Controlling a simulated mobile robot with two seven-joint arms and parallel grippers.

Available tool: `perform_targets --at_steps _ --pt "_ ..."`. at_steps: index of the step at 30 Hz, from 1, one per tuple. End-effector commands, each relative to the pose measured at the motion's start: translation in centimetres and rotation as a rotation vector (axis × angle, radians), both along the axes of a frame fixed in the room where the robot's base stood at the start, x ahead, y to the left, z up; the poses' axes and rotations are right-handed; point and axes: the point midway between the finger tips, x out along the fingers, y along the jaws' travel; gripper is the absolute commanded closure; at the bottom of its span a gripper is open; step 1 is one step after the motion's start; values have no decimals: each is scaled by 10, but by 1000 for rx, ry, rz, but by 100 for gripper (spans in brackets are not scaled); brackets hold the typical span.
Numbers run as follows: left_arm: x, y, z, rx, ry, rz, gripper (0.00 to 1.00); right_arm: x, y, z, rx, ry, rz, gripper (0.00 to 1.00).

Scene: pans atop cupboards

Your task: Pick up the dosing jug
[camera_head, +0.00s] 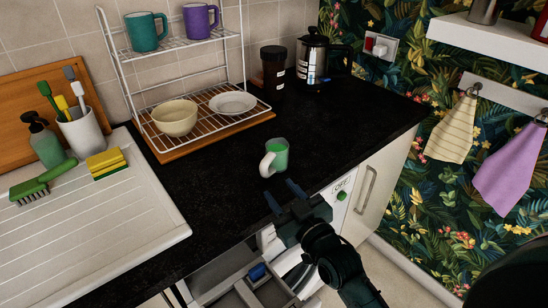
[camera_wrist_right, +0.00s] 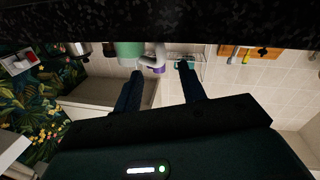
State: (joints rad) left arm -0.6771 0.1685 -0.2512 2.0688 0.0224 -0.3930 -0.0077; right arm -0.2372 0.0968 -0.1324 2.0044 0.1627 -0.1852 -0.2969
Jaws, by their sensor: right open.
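The dosing jug (camera_head: 280,158) is a small green cup with a white handle on its left side. It stands upright on the black worktop (camera_head: 330,135) near the front edge. In the right wrist view the jug (camera_wrist_right: 129,52) appears upside down, just beyond the fingertips, with its handle between them. My right gripper (camera_head: 284,196) is open and empty, in front of the jug at the worktop edge. Its blue fingers (camera_wrist_right: 160,73) are apart and do not visibly touch the jug. My left gripper is in neither view.
A wire dish rack (camera_head: 185,47) with mugs, a bowl (camera_head: 175,117) and a plate (camera_head: 233,103) stands behind. A dark jar (camera_head: 273,68) and a French press (camera_head: 312,58) are at the back. An open drawer (camera_head: 240,298) shows below the worktop. The worktop around the jug is clear.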

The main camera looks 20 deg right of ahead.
Motion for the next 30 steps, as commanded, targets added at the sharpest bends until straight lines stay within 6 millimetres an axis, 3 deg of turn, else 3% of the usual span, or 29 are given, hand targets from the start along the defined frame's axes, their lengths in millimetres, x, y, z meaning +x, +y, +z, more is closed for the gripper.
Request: perform_targets --at_steps 5,15,24,30 --pt "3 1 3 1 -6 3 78 12 3 1 2 1 1 59" --pt "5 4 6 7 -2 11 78 56 12 1 1 -1 0 59" --pt "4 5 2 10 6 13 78 60 12 0 1 1 1 60" --pt "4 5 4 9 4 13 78 60 12 0 1 1 0 76"
